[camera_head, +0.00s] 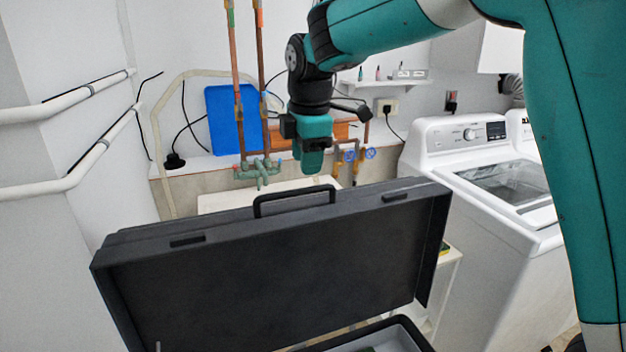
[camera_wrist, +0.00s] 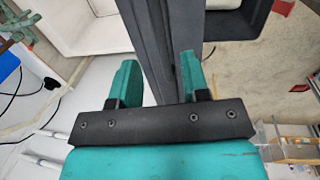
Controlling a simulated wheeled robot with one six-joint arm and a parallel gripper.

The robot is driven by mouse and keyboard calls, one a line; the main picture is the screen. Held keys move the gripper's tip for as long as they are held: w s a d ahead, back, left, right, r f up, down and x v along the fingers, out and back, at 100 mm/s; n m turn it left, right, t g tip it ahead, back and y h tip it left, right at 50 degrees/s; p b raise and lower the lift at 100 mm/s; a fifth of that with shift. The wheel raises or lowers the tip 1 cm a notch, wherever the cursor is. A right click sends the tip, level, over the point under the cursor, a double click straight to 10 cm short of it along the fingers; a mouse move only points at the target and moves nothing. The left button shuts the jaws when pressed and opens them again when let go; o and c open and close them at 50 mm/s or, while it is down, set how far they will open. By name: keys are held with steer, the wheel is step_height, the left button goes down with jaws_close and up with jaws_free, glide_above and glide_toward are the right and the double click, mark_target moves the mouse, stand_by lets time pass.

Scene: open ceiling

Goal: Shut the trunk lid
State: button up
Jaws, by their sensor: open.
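The trunk lid (camera_head: 270,275) is dark grey or black and stands raised, with its inner face toward the head camera. A black handle (camera_head: 294,197) is on its top edge. Part of the trunk's base (camera_head: 392,337) shows below at the bottom edge. My gripper (camera_head: 312,168) hangs pointing down just above the lid's top edge, near the handle. In the wrist view the two teal fingers of my gripper (camera_wrist: 158,78) are spread apart, and the lid's dark edge (camera_wrist: 155,40) runs between them in the picture. Whether the fingers touch the lid cannot be told.
A white washing machine (camera_head: 490,190) stands at the right. Pipes and valves (camera_head: 258,168) and a blue board (camera_head: 235,120) are at the back wall. White pipes (camera_head: 65,185) run along the left wall. A pale surface (camera_head: 220,202) lies behind the lid.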

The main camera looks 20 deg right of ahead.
mark_target(306, 189)
steer(key=f, duration=0.4)
steer(key=w+f+p, duration=0.1)
steer(key=f, duration=0.1)
steer(key=shift+f, duration=0.1)
steer(key=shift+d, duration=0.1)
steer(key=shift+c, duration=0.3)
